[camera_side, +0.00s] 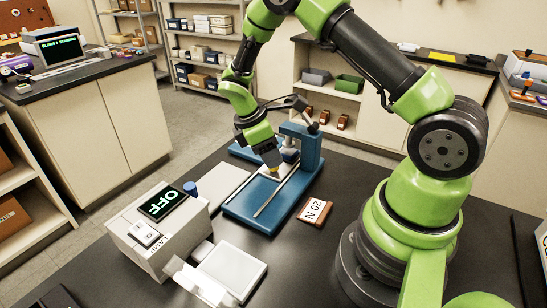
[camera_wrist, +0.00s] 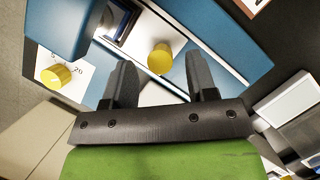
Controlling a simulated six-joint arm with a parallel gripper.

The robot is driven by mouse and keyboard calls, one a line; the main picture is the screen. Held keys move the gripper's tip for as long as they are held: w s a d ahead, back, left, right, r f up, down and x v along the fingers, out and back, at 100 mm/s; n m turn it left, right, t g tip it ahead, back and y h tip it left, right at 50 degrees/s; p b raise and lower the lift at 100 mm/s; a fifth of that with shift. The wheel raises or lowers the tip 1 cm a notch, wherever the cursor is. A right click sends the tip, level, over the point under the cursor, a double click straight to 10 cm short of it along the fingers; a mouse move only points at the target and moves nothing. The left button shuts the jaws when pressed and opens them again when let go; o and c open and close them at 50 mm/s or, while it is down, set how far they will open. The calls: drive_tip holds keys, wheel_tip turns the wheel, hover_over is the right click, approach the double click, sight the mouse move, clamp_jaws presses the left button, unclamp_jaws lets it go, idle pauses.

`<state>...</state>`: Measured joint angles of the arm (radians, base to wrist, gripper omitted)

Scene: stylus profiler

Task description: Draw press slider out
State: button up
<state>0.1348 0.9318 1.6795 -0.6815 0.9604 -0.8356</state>
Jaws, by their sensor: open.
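The blue press (camera_side: 248,208) stands on the dark bench, with two thin metal rails along its base and a lever on top. My gripper (camera_side: 272,160) is over the press, at the near side of its upright frame. In the wrist view my gripper (camera_wrist: 160,62) is open. A yellow knob (camera_wrist: 160,58) shows between its two fingers, with visible gaps on both sides. The knob appears to sit on the pale press slider (camera_wrist: 158,95), which is largely hidden by the gripper. A second yellow knob (camera_wrist: 60,76) lies left of the fingers, beside a printed scale.
A white lamp box (camera_side: 150,235) reading "OFF" stands left of the press, with a pale plate (camera_side: 232,268) in front. A brown block (camera_side: 315,210) marked "20 N" lies right of the press. Bare bench shows in front of the block.

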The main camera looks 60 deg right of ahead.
drive_tip(key=shift+x, duration=1.2)
clamp_jaws()
drive_tip(key=a, duration=1.2)
drive_tip(key=shift+w+a, duration=0.1)
drive_tip(key=shift+a, duration=0.25)
unclamp_jaws()
drive_tip(key=shift+d, duration=0.1)
drive_tip(key=shift+r, duration=0.1)
drive_tip(key=v, duration=0.9)
drive_tip(key=shift+r, duration=0.4)
